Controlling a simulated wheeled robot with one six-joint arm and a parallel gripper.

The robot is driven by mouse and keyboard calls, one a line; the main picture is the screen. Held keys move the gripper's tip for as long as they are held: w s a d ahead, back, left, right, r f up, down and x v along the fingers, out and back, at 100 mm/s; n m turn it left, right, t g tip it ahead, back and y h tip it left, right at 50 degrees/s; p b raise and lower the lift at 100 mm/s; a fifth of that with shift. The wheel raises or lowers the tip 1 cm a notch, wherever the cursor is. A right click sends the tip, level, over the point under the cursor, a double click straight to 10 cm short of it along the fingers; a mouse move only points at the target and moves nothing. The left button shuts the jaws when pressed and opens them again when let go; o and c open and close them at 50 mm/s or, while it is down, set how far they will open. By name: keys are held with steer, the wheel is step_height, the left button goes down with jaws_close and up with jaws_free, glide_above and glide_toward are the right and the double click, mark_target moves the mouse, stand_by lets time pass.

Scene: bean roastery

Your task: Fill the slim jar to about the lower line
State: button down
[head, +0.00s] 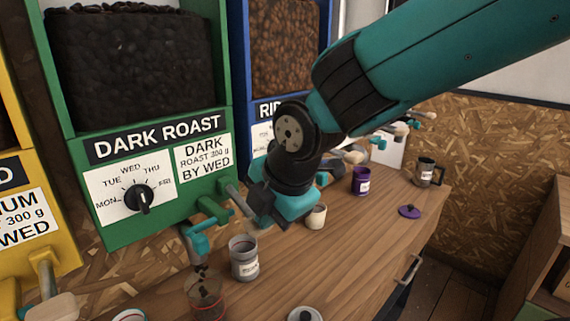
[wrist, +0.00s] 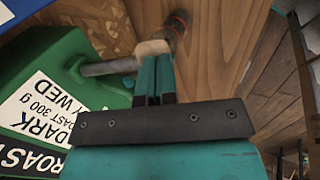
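A clear glass jar (head: 206,301) stands on the counter under the spout of the green dark roast dispenser (head: 150,190). Dark beans are dropping from the spout, and dark beans show inside the jar. A reddish line shows on it, but the fill level against the lines is unclear. The jar also shows at the top of the wrist view (wrist: 176,24). My gripper (wrist: 153,62) has its teal fingers close together, with their tips at the pale knob (wrist: 152,48) of the dispenser's lever (wrist: 108,67). In the head view my gripper (head: 268,212) is beside that lever.
A small cream cup (head: 316,217), a purple jar (head: 361,181), a purple lid (head: 409,211) and a dark mug (head: 425,172) stand farther back. A lid (head: 304,314) lies at the front.

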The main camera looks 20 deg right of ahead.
steer(key=v, duration=1.3)
steer(key=shift+s, duration=0.4)
steer(key=shift+f, duration=0.15)
steer(key=s+d+f+m+g+y, duration=0.1)
steer(key=s+f+m+g, duration=0.3)
steer(key=s+f+m, duration=0.6)
steer(key=s+d+m, duration=0.1)
steer(key=m, duration=0.5)
steer(key=shift+s+g+y, duration=0.3)
steer(key=shift+y, duration=0.1)
steer(key=shift+a, duration=0.1)
